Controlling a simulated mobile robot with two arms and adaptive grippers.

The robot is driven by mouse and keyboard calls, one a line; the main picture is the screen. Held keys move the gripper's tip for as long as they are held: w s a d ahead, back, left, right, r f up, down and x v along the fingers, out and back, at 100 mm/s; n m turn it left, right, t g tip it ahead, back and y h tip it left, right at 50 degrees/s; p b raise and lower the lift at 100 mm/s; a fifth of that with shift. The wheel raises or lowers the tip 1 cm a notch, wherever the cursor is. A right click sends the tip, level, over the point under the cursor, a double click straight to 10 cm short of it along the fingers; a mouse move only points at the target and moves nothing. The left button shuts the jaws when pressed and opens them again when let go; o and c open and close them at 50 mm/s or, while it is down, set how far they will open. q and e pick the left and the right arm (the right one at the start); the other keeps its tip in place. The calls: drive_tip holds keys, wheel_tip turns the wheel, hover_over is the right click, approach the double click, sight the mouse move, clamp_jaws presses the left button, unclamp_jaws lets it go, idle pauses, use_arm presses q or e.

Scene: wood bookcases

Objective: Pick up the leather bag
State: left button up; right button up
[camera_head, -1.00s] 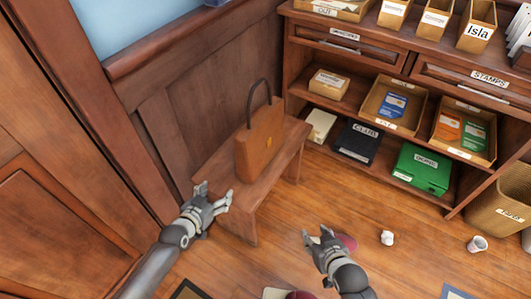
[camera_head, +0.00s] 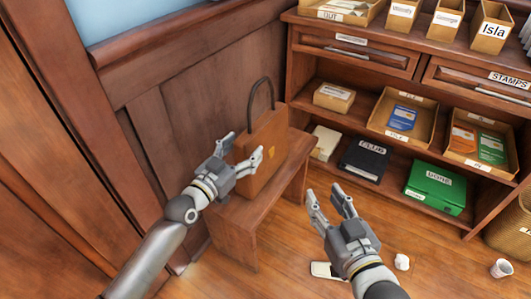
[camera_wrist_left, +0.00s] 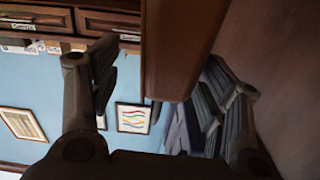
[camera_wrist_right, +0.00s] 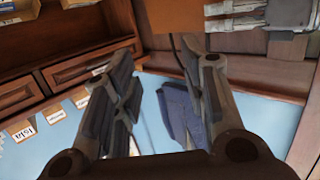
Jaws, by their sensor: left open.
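The brown leather bag (camera_head: 267,150) stands upright on a small wooden bench, its dark handle arched above it. My left gripper (camera_head: 243,147) is open at the bag's near-left side, its fingers overlapping the bag in the head view. In the left wrist view the bag (camera_wrist_left: 180,45) shows between the spread fingers (camera_wrist_left: 155,90); I cannot tell whether they touch it. My right gripper (camera_head: 325,192) is open and empty, right of the bench and apart from the bag.
The bench (camera_head: 232,218) stands against the wood-panelled wall (camera_head: 180,110). A bookcase (camera_head: 360,87) with boxes, including a green box (camera_head: 435,187) and a black binder (camera_head: 365,160), stands to the right. A small white cup (camera_head: 501,268) lies on the floor.

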sight(254, 134)
use_arm(q)
drive_tip(key=shift+x, duration=0.9)
drive_tip(key=b+x, duration=0.1)
drive_tip(key=x, duration=0.3)
drive_tip(key=shift+w+a+r+b, duration=0.1)
drive_tip(key=shift+w+r+b, duration=0.1)
drive_tip(key=shift+w+b, duration=0.2)
drive_tip(key=shift+c, duration=3)
drive_tip(key=shift+s, duration=0.1)
clamp_jaws()
drive_tip(key=shift+r, duration=0.1)
use_arm(e)
wheel_tip(254, 134, up, 9)
drive_tip(key=t+y, duration=0.1)
drive_tip(key=t, duration=0.4)
drive_tip(key=shift+a+f+y, duration=0.15)
drive_tip(key=shift+y, duration=0.15)
